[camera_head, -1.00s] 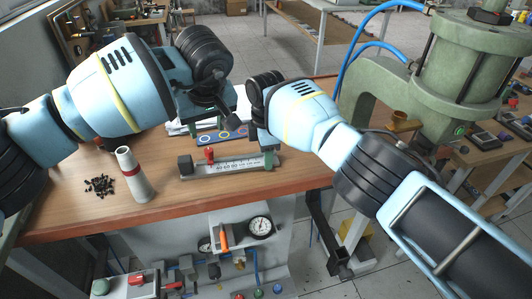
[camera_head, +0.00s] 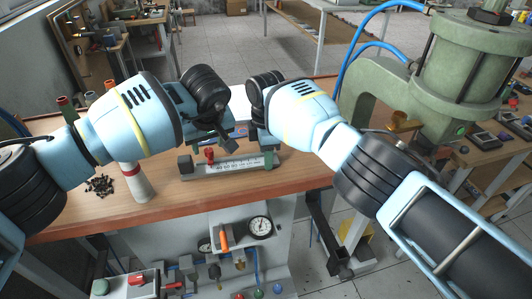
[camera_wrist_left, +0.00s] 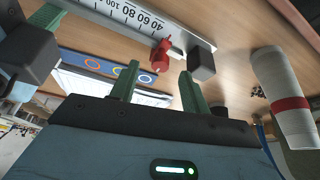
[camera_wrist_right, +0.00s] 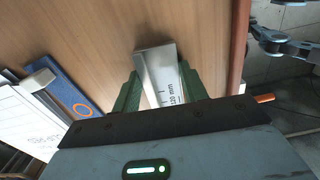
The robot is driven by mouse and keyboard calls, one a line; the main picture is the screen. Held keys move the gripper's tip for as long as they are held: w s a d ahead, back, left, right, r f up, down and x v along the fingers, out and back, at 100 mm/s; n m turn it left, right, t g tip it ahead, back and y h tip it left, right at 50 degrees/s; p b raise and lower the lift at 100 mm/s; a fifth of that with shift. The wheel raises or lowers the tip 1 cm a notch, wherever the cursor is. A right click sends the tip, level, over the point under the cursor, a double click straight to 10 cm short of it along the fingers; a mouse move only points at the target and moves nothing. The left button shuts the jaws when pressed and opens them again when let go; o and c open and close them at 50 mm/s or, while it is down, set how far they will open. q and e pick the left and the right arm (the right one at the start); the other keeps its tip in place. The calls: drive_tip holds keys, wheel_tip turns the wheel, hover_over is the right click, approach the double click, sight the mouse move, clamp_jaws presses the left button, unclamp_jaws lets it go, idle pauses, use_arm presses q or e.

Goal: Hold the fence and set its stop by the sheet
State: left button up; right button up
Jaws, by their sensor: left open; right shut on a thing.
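The fence (camera_head: 236,167) is a pale metal bar with a millimetre scale and a dark end block, lying on the wooden bench. Its red stop (camera_head: 209,156) sits near the left end; it also shows in the left wrist view (camera_wrist_left: 163,52). My right gripper (camera_wrist_right: 160,85) is shut on the fence's right end. My left gripper (camera_wrist_left: 157,82) is open and empty, its fingers short of the red stop and apart from it. The white sheet (camera_wrist_right: 28,125) lies behind the fence; the arms hide most of it in the head view.
A blue strip with coloured rings (camera_wrist_left: 88,64) lies between the sheet and the fence. A pale tube with a red band (camera_head: 138,183) and small black pieces (camera_head: 100,185) are on the left. A green press (camera_head: 455,70) stands at the right.

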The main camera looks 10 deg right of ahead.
sight(209, 150)
use_arm(q)
drive_tip(key=shift+x, duration=2.25)
drive_tip(key=shift+c, duration=0.4)
drive_tip(key=c, duration=0.9)
drive_tip(key=shift+d, duration=0.1)
drive_tip(key=shift+w+d, duration=0.15)
drive_tip(key=shift+d, duration=1.85)
